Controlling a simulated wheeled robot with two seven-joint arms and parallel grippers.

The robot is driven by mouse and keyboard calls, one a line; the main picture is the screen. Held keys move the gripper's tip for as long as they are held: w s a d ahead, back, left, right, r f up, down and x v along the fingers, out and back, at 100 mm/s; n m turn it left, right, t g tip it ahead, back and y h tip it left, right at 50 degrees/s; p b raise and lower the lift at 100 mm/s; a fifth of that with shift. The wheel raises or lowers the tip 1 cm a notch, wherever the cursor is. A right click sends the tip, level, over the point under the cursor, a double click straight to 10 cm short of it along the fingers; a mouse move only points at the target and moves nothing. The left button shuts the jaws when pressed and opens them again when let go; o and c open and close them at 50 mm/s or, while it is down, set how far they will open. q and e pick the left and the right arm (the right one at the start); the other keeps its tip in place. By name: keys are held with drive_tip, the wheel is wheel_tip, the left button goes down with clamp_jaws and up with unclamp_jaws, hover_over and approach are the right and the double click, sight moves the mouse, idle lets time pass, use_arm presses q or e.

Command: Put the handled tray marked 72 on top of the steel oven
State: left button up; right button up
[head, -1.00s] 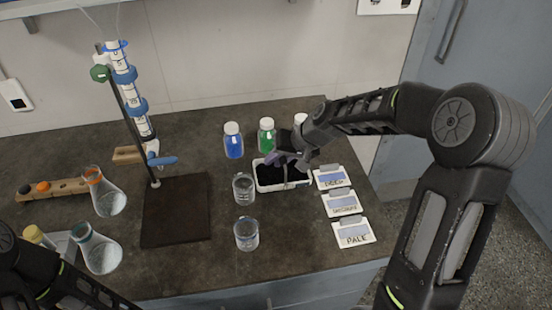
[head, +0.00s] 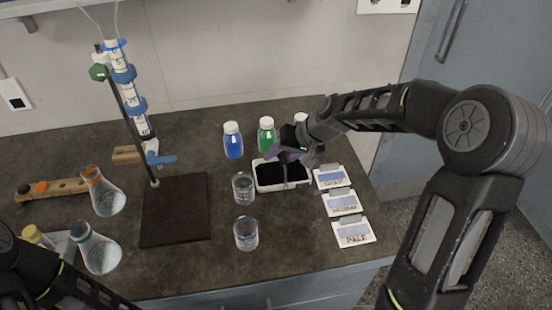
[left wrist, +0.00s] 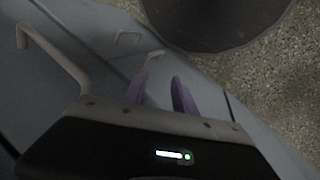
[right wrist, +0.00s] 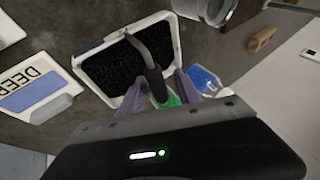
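A white tray (head: 262,187) filled with black grains, with a grey arched handle (right wrist: 146,55) over it, stands on the dark bench. No number 72 is legible on it. My right gripper (head: 284,157) is above the tray's far side, pointing down. In the right wrist view its purple fingers (right wrist: 160,90) are apart, with the handle's dark grip between them; contact with it is not clear. My left gripper (left wrist: 160,92) is open and empty, over the floor beside the blue-grey cabinet front. I see no steel oven in these views.
Blue (head: 233,141) and green (head: 266,136) bottles stand behind the tray, a third partly hidden by my arm. Two glass beakers (head: 243,187) stand left of it. Labelled cards (head: 342,203) lie right. A burette stand (head: 175,210) and flasks (head: 101,254) occupy the left.

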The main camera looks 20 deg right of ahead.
drive_tip(key=v, duration=1)
drive_tip(key=shift+b, duration=0.45)
drive_tip(key=shift+o, duration=0.4)
